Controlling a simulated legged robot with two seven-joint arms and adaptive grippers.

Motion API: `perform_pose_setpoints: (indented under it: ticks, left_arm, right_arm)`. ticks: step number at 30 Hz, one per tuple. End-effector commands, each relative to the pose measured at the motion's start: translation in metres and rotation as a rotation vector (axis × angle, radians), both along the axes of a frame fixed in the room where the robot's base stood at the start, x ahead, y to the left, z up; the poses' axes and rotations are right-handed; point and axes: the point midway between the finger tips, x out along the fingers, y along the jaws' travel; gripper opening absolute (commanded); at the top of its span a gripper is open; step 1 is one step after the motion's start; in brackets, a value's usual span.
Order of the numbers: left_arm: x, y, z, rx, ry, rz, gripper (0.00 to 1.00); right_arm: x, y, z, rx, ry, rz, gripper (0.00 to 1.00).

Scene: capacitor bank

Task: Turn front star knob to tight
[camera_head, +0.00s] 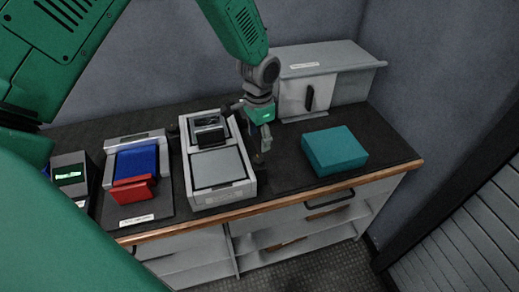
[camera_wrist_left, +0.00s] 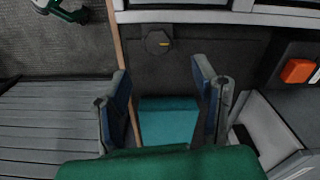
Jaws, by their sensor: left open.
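A dark knob (camera_wrist_left: 158,42) with a small yellow mark sits beside the grey-framed device in the left wrist view. In the head view the knob (camera_head: 258,159) is a small dark shape at the device's right front side, just below my left gripper (camera_head: 264,142). The grey-framed device (camera_head: 247,188) stands on the dark bench top. In the left wrist view my left gripper (camera_wrist_left: 165,92) has its two fingers apart, with nothing between them touching. The knob lies beyond the fingertips there. My right gripper is not in view.
A teal box (camera_head: 335,150) lies right of the device. A grey cabinet (camera_head: 350,85) with a dark handle stands behind. A stand with blue and red parts (camera_head: 136,170) is on the left. The wooden bench edge (camera_head: 290,203) runs along the front.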

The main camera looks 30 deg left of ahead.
Motion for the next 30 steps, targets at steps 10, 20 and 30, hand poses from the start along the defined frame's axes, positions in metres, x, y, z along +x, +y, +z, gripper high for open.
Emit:
perform_pose_setpoints:
  ticks: [10,20,30]
  left_arm:
    - [0.002,0.0,0.039,0.0,0.001,-0.001,0.53]
    - [0.001,0.0,0.04,0.0,0.001,-0.001,0.53]
    - [0.001,0.0,0.04,0.0,0.001,-0.001,0.53]
  right_arm:
    - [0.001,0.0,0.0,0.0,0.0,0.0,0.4]
    - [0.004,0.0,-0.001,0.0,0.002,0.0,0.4]
    - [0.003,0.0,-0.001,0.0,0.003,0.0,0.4]
